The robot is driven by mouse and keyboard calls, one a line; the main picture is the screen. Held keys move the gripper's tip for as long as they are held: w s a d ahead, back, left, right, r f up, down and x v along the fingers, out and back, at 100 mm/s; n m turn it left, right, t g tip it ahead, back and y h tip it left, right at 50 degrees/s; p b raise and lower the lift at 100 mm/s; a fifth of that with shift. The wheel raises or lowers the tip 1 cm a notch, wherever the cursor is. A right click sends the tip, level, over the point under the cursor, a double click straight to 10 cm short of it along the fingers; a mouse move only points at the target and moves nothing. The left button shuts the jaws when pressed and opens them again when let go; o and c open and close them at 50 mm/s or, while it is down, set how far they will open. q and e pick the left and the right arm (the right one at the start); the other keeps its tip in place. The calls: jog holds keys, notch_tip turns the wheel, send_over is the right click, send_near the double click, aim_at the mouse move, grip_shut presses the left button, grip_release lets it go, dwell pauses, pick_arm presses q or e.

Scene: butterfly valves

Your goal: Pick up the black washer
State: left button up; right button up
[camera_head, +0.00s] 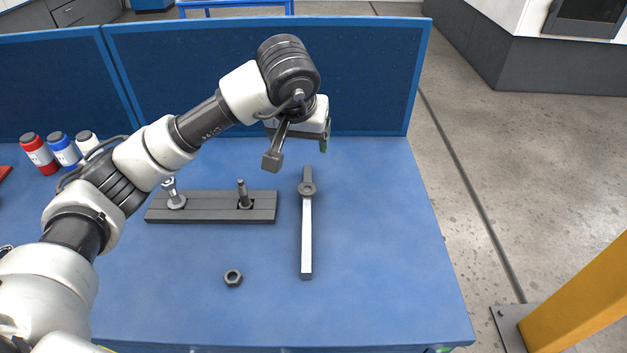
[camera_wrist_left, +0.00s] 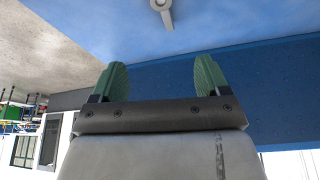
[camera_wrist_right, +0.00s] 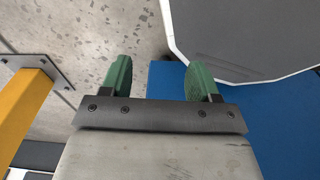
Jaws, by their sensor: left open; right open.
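No separate loose black washer is clear to me. A dark grey ring (camera_head: 306,188) sits on or is part of a long bar (camera_head: 306,240), white at its near part; I cannot tell which. The ring shows at the top edge of the left wrist view (camera_wrist_left: 160,3). Two upright bolts (camera_head: 243,192) stand in a dark grey block; something black surrounds the right one's foot, too small to tell. My left gripper (camera_head: 325,140) is open and empty, above the table's back, beyond the ring. My right gripper (camera_wrist_right: 160,78) is open and empty, outside the head view.
A dark hex nut (camera_head: 233,277) lies in front of the grey block (camera_head: 210,215). Red, blue and white bottles (camera_head: 62,150) stand at the back left. A blue panel (camera_head: 370,80) closes the table's back. The table's right side is clear; a yellow post (camera_head: 585,290) stands beyond it.

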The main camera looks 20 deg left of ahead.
pick_arm(q)
notch_tip(320, 180, down, 3)
jog(key=b, duration=0.6)
send_near(307, 191)
jog(key=shift+w+d+f, duration=0.15)
jog(key=shift+d+f, duration=0.05)
jog(key=shift+f, duration=0.3)
jog(key=shift+a+p+x, duration=0.15)
jog(key=shift+p+x, duration=0.2)
jog(key=shift+x, duration=1.2)
jog(key=shift+a+p+x, duration=0.1)
jog(key=shift+p+x, duration=0.25)
jog(key=shift+x, duration=1.2)
jog(key=shift+c, duration=0.4)
jog(key=shift+r, duration=0.1)
jog(key=c, duration=1.2)
